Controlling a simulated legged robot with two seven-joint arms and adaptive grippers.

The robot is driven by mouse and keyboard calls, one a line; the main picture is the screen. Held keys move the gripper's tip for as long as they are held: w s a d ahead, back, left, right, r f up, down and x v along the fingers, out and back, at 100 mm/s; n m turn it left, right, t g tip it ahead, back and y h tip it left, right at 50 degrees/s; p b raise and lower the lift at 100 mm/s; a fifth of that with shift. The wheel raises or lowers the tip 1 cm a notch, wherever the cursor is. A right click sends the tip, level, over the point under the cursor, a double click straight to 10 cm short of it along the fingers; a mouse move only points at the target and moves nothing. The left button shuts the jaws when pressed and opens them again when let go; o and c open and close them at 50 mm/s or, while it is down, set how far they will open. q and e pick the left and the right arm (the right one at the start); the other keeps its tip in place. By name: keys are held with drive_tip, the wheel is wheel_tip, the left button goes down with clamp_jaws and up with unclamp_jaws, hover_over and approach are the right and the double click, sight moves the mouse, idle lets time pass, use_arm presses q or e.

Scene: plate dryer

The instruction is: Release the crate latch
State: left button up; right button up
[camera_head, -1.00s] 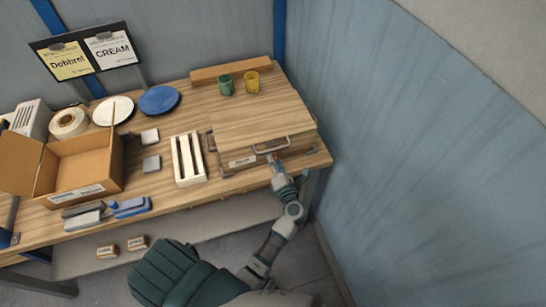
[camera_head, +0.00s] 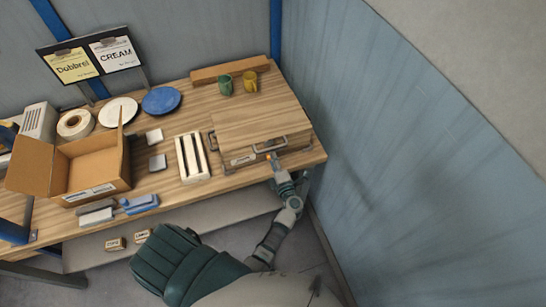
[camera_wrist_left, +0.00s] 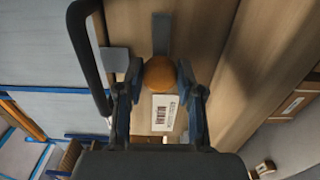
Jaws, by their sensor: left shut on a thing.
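The crate (camera_head: 255,120) is a wide wooden box with a plank lid at the right end of the table. A bar handle (camera_head: 270,145) stands out from its front. The latch shows in the left wrist view as an orange ball knob (camera_wrist_left: 159,73) on a grey metal strip (camera_wrist_left: 161,33). My left gripper (camera_head: 272,158) is at the crate front, below the handle. In the left wrist view its two fingers (camera_wrist_left: 160,84) are shut on the knob's sides. My right gripper is not in view.
The handle's dark bar (camera_wrist_left: 88,60) runs close beside my left fingers in the wrist view. A green mug (camera_head: 225,85) and a yellow mug (camera_head: 250,81) stand behind the crate lid. A white slotted rack (camera_head: 192,158) stands left of the crate. A blue wall rises at right.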

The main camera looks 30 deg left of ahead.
use_arm(q)
drive_tip(key=shift+d+f, duration=0.1)
drive_tip(key=shift+f, duration=0.2)
drive_tip(key=o, duration=0.9)
drive_tip(key=shift+o, duration=1.2)
drive_tip(key=shift+w+r, duration=0.1)
drive_tip(key=v, duration=0.7)
drive_tip(key=shift+d, duration=0.25)
drive_tip(key=shift+m, duration=0.3)
